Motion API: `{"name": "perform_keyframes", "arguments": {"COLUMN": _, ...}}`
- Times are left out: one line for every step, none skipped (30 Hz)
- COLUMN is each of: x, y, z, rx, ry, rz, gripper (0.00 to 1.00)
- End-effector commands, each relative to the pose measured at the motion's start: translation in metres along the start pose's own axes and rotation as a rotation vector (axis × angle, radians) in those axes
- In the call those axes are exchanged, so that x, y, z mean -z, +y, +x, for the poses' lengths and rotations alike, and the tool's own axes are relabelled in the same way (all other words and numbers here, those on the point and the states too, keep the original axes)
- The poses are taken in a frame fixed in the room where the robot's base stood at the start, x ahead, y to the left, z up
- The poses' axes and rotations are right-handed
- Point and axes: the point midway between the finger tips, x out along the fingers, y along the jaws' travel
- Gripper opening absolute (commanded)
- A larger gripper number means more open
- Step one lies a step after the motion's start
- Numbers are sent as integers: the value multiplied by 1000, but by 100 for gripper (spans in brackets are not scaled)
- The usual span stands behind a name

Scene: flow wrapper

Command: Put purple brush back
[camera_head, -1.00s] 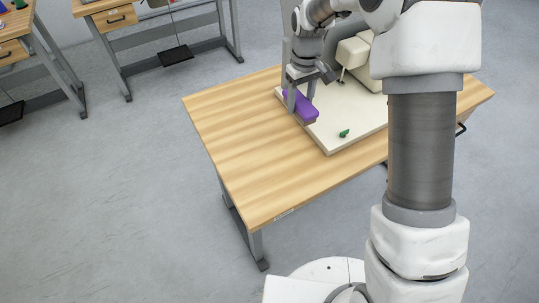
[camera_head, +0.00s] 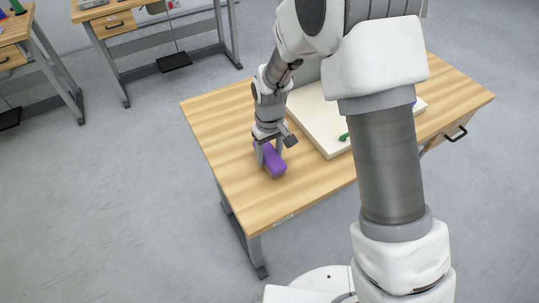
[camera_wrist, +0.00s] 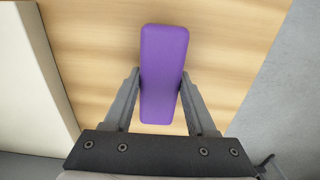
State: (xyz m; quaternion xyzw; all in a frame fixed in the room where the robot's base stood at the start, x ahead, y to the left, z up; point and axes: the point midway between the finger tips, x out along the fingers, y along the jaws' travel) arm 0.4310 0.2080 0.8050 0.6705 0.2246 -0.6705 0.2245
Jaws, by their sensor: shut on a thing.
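The purple brush (camera_head: 272,160) is an oblong block, seen in the head view over the left part of the wooden table. My gripper (camera_head: 269,152) is shut on it, with one finger on each side. In the wrist view the purple brush (camera_wrist: 162,70) lies lengthwise between the two fingers of my gripper (camera_wrist: 160,85), above the wood. Its underside is hidden in the wrist view. I cannot tell whether it touches the table top.
The wooden table (camera_head: 225,130) has bare room around the brush. A cream board (camera_head: 315,120) lies to the right, with a small green item (camera_head: 344,137) at its edge. My arm hides much of the table's right half. Other workbenches (camera_head: 110,30) stand at the back left.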

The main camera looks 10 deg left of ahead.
Motion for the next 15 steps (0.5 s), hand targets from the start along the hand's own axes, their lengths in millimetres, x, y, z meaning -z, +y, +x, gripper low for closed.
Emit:
{"name": "perform_keyframes", "arguments": {"x": 0, "y": 0, "z": 4, "rx": 0, "ry": 0, "rz": 0, "gripper": 0}}
{"name": "perform_keyframes", "arguments": {"x": 0, "y": 0, "z": 4, "rx": 0, "ry": 1, "rz": 0, "gripper": 0}}
{"name": "perform_keyframes", "arguments": {"x": 0, "y": 0, "z": 4, "rx": 0, "ry": 1, "rz": 0, "gripper": 0}}
{"name": "perform_keyframes", "arguments": {"x": 0, "y": 0, "z": 3, "rx": 0, "ry": 1, "rz": 0, "gripper": 0}}
{"name": "perform_keyframes", "arguments": {"x": 0, "y": 0, "z": 3, "rx": 0, "ry": 1, "rz": 0, "gripper": 0}}
{"name": "perform_keyframes", "arguments": {"x": 0, "y": 0, "z": 3, "rx": 0, "ry": 1, "rz": 0, "gripper": 0}}
{"name": "perform_keyframes", "arguments": {"x": 0, "y": 0, "z": 3, "rx": 0, "ry": 1, "rz": 0, "gripper": 0}}
{"name": "perform_keyframes", "arguments": {"x": 0, "y": 0, "z": 3, "rx": 0, "ry": 1, "rz": 0, "gripper": 0}}
{"name": "perform_keyframes", "arguments": {"x": 0, "y": 0, "z": 5, "rx": 0, "ry": 1, "rz": 0, "gripper": 0}}
{"name": "perform_keyframes", "arguments": {"x": 0, "y": 0, "z": 6, "rx": 0, "ry": 1, "rz": 0, "gripper": 0}}
{"name": "perform_keyframes", "arguments": {"x": 0, "y": 0, "z": 7, "rx": 0, "ry": 1, "rz": 0, "gripper": 0}}
{"name": "perform_keyframes", "arguments": {"x": 0, "y": 0, "z": 7, "rx": 0, "ry": 1, "rz": 0, "gripper": 59}}
{"name": "perform_keyframes", "arguments": {"x": 0, "y": 0, "z": 6, "rx": 0, "ry": 1, "rz": 0, "gripper": 64}}
{"name": "perform_keyframes", "arguments": {"x": 0, "y": 0, "z": 6, "rx": 0, "ry": 1, "rz": 0, "gripper": 69}}
{"name": "perform_keyframes", "arguments": {"x": 0, "y": 0, "z": 6, "rx": 0, "ry": 1, "rz": 0, "gripper": 77}}
